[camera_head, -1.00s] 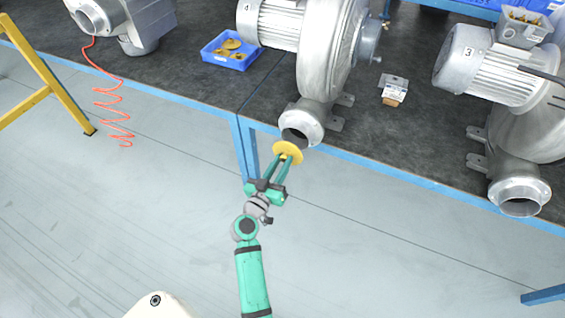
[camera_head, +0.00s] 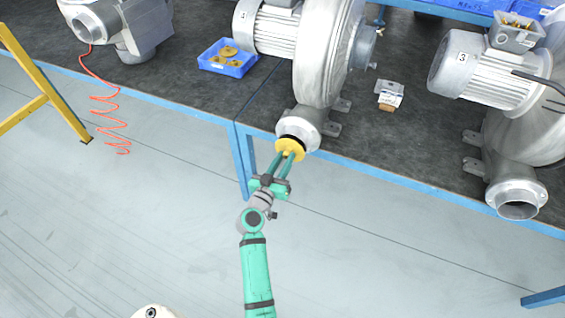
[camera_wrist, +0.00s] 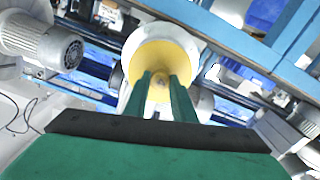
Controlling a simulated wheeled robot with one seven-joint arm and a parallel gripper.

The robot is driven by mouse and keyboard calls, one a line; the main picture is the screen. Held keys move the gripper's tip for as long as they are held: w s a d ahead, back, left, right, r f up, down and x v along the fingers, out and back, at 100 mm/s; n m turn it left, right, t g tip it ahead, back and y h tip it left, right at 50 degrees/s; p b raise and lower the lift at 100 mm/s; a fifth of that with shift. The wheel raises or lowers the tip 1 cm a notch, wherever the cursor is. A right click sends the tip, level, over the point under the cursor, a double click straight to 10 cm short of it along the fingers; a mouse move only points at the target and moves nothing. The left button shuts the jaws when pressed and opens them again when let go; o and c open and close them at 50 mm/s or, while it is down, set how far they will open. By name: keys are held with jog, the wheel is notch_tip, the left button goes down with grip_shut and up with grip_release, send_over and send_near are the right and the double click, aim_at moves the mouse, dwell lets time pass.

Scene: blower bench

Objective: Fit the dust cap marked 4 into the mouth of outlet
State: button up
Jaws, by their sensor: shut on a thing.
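The yellow dust cap (camera_head: 290,145) is held in the fingers of my gripper (camera_head: 286,160), at the mouth of the middle blower's outlet (camera_head: 297,126). A dark strip of the mouth shows above the cap, so I cannot tell how far in it sits. In the wrist view the cap (camera_wrist: 160,62) is a round yellow disc, and the green fingers of my gripper (camera_wrist: 161,88) are shut on its central knob. The pale outlet rim (camera_wrist: 126,92) shows around the cap's edge. The cap's number is not visible.
A blue tray (camera_head: 243,69) with yellow caps stands on the dark bench (camera_head: 180,78). Another blower with an open outlet (camera_head: 517,207) is at right. A small box (camera_head: 390,93) lies between the blowers. A yellow frame (camera_head: 45,92) stands at left. The floor in front is clear.

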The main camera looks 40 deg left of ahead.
jog(key=shift+x, duration=1.05)
dwell(1.4)
jog(key=o, duration=1.1)
jog(key=shift+o, duration=0.2)
jog(key=shift+s, duration=0.15)
jog(key=v, duration=1)
jog(key=shift+s, duration=0.3)
jog(key=shift+d, duration=0.15)
